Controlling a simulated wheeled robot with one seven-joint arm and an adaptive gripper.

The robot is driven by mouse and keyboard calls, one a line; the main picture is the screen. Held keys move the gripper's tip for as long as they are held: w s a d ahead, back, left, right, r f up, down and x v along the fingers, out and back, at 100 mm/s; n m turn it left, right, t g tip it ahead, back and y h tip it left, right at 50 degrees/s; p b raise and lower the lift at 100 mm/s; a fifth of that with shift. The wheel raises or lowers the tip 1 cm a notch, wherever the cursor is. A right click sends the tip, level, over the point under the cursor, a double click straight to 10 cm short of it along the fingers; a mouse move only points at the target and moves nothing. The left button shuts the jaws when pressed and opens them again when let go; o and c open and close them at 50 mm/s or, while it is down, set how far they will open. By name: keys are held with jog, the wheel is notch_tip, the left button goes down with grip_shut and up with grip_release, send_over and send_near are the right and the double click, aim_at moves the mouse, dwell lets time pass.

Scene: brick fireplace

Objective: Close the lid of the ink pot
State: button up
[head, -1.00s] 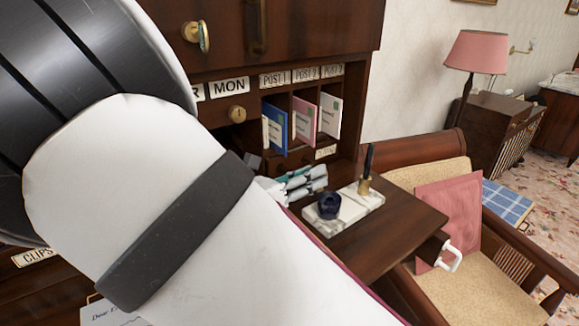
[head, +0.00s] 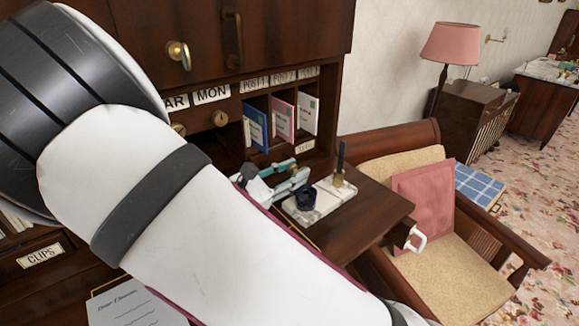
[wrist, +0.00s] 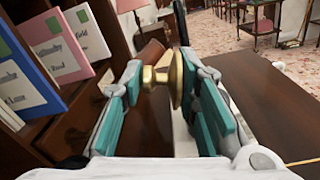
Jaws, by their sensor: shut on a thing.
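The dark blue ink pot (head: 306,199) stands on a white marble stand (head: 333,198) on the desk's right side in the head view. No lid shows on its top. My gripper (head: 297,177) is just behind and left of the pot, partly hidden by my arm. In the wrist view my gripper's teal finger pads (wrist: 158,80) are shut on a small brass piece (wrist: 174,80) with a knob and round flange, turned on its side. It looks like the pot's lid, but I cannot be sure. The pot is not identifiable in the wrist view.
A dark pen in a brass holder (head: 338,178) rises from the stand, right of the pot. Pigeonholes with a blue card (head: 255,127), a pink card (head: 283,118) and a white card (head: 307,112) are behind. Bare desktop (head: 375,217) lies to the right.

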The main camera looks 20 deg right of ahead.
jog(key=m+p, duration=0.1)
jog(key=s+m, duration=0.1)
jog(key=m, duration=0.1)
jog(key=shift+s+d+r+p, duration=0.1)
jog(key=shift+d+r+p, duration=0.1)
jog(key=shift+p, duration=0.2)
jog(key=shift+s+d+f+m+p, duration=0.15)
jog(key=shift+m+p, duration=0.15)
jog(key=shift+m, duration=0.4)
jog(key=shift+s+r+m+p, duration=0.15)
jog(key=shift+m+p, duration=0.1)
jog(key=shift+m, duration=0.45)
jog(key=shift+f, duration=0.1)
jog(key=o, duration=1)
jog(key=shift+s+f, duration=0.1)
